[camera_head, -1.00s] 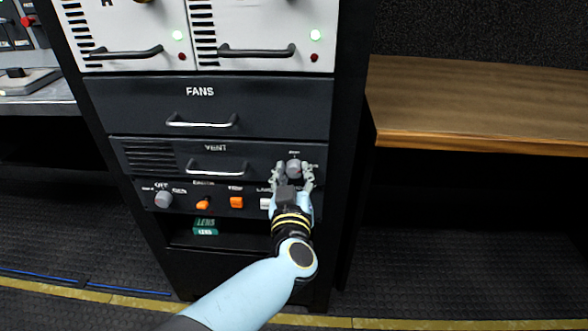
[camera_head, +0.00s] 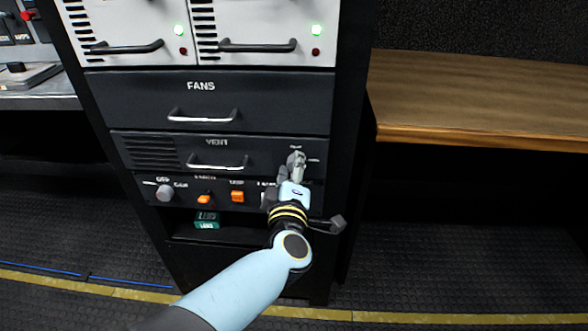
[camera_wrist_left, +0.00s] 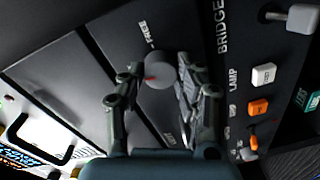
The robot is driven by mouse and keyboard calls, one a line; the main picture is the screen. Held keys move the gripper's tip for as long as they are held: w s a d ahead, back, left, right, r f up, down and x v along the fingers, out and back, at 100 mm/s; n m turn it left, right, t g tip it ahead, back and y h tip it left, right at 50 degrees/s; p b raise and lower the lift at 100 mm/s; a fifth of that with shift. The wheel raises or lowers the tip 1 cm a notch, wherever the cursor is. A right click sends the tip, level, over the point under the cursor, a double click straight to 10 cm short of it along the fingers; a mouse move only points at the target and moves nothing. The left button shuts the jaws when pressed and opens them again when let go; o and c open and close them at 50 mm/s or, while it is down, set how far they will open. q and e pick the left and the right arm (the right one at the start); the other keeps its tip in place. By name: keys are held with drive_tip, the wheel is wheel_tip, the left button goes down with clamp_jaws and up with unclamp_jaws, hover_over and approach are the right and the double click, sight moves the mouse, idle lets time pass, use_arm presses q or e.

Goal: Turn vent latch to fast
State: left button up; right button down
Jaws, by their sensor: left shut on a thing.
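The vent latch is a round grey knob (camera_head: 297,158) at the right end of the VENT drawer front (camera_head: 150,152). In the left wrist view the knob (camera_wrist_left: 160,72) sits between my fingers, with a small red mark on its face. The word FREE is printed above it there; a second small label below is hard to read. My left gripper (camera_head: 292,170) is shut on the knob, its wrist rolled sideways; it also shows in the left wrist view (camera_wrist_left: 158,88). My right gripper is not in view.
A switch row lies below, with a grey knob (camera_head: 165,192) and orange switches (camera_head: 237,196). The VENT handle (camera_head: 218,164) is left of my gripper. A green box (camera_head: 206,220) sits in the slot beneath. A wooden bench (camera_head: 470,100) stands right of the rack.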

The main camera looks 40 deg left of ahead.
use_arm(q)
drive_tip(key=shift+n, duration=1)
drive_tip(key=o, duration=1.1)
drive_tip(key=shift+o, duration=0.2)
